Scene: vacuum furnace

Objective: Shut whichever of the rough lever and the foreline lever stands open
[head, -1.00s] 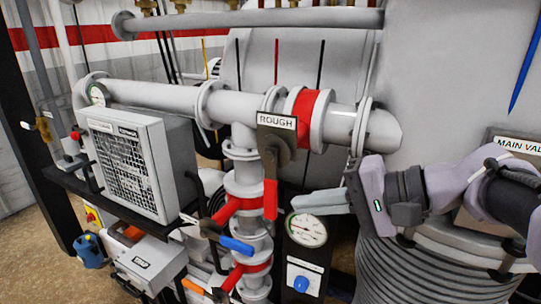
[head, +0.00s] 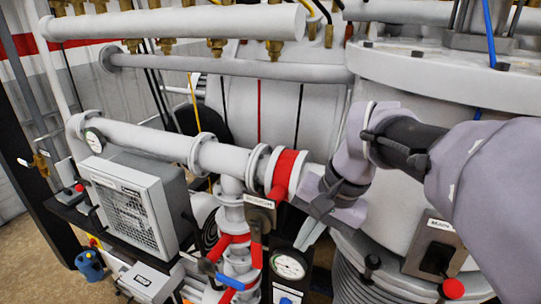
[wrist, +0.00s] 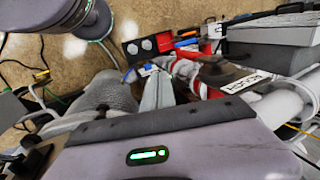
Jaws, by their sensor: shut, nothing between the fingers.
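The rough lever (head: 257,251) is a red-gripped handle hanging down from the dark plate labelled ROUGH (head: 260,203), crosswise to the horizontal pipe. Below and left of it, a blue-gripped lever (head: 229,281) slants across the vertical pipe; I see no label naming it as the foreline lever. My gripper (head: 308,238) is shut and empty, pointing down, to the right of the ROUGH plate and apart from the levers in the picture. In the wrist view my shut fingers (wrist: 158,92) lie left of the ROUGH label (wrist: 245,83).
A round gauge (head: 289,265) sits below my fingers. A grey box with a grille (head: 130,212) stands at left. The main valve plate (head: 437,248) with a red knob (head: 453,288) is at right. Pipes and the large vessel (head: 440,80) crowd the back.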

